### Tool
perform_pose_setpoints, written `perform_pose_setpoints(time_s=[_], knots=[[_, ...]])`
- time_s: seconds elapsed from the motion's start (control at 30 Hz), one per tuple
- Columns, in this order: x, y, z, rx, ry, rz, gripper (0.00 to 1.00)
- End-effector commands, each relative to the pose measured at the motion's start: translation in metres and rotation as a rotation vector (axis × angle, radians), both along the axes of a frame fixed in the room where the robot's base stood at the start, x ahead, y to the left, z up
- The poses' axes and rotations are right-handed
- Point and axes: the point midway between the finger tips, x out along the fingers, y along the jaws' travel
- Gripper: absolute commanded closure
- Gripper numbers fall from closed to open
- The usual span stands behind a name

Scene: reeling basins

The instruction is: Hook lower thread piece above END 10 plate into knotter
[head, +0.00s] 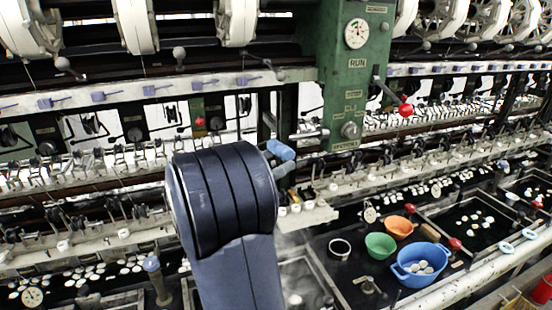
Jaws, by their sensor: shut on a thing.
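My dark blue arm stands in the middle of the head view and hides what lies behind it. My gripper does not show clearly; it seems to be behind the arm. A long row of small knotter and thread-guide fittings (107,160) runs across the machine on both sides of my arm. I cannot pick out an END 10 plate or read its label. The lower thread piece is too thin to make out or is hidden. I cannot tell which knotter belongs to that plate.
A green post (341,90) with a dial and a RUN label rises behind my arm. A red-knobbed lever (406,109) sticks out from it. Blue (420,281), green (380,246) and orange (397,227) bowls stand at the lower right. White reels (136,25) hang above.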

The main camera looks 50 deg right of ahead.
Motion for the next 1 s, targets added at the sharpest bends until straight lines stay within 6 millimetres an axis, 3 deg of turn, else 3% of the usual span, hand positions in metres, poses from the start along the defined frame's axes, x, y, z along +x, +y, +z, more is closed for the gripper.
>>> perform_pose_setpoints(time_s=[0.17,0.6,1.0], knots=[[-0.005,-0.004,0.003,-0.016,0.006,-0.051,0.41],[0.039,-0.028,-0.005,-0.016,0.007,-0.047,0.41],[0.052,-0.035,-0.006,-0.016,0.006,-0.047,0.41]])
